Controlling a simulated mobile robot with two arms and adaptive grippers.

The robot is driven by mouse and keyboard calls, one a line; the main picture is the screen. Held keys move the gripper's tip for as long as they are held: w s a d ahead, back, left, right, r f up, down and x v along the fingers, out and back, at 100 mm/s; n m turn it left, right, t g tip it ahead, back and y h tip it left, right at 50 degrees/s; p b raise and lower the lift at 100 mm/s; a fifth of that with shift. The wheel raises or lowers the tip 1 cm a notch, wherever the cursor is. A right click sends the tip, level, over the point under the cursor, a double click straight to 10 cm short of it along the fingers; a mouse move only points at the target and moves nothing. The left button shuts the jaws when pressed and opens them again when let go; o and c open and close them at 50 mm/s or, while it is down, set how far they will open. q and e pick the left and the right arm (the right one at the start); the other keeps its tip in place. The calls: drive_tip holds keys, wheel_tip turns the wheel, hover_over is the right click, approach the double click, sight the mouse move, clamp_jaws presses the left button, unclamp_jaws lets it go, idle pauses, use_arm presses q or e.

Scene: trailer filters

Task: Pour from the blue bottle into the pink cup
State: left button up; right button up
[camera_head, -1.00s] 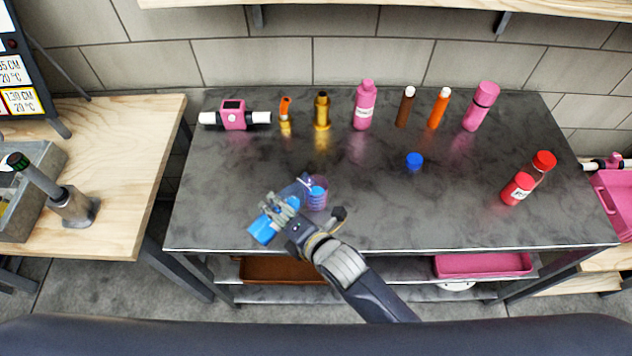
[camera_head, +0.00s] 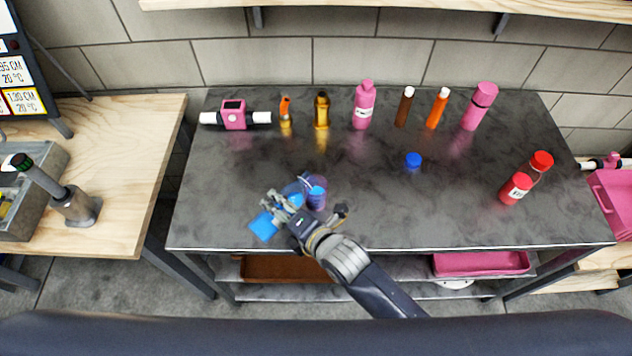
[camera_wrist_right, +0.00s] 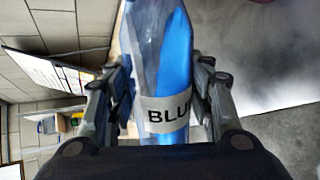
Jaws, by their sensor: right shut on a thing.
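My right gripper (camera_head: 287,208) is shut on the blue bottle (camera_head: 264,226), a clear bottle with blue liquid. The bottle is strongly tilted, its neck end toward the pink cup and its base to the lower left. The right wrist view shows the bottle between both fingers, with a white label (camera_wrist_right: 165,114) reading "BLU". The pink cup (camera_head: 317,198), see-through and pinkish-purple, stands on the dark table just right of the bottle's neck end, and blue shows inside it. I cannot tell whether liquid is flowing. My left gripper is not in view.
A blue cap (camera_head: 413,160) lies on the dark table (camera_head: 380,215). Pink, brown, orange and gold containers line its back, including a pink bottle (camera_head: 364,107). The table's front middle right is clear.

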drive_tip(key=shift+w+d+r+m+g+y+p, duration=0.15)
drive_tip(key=shift+r+m+g+y+p, duration=0.25)
drive_tip(key=shift+r+p, duration=0.65)
idle(1.3)
drive_tip(key=shift+f, duration=0.25)
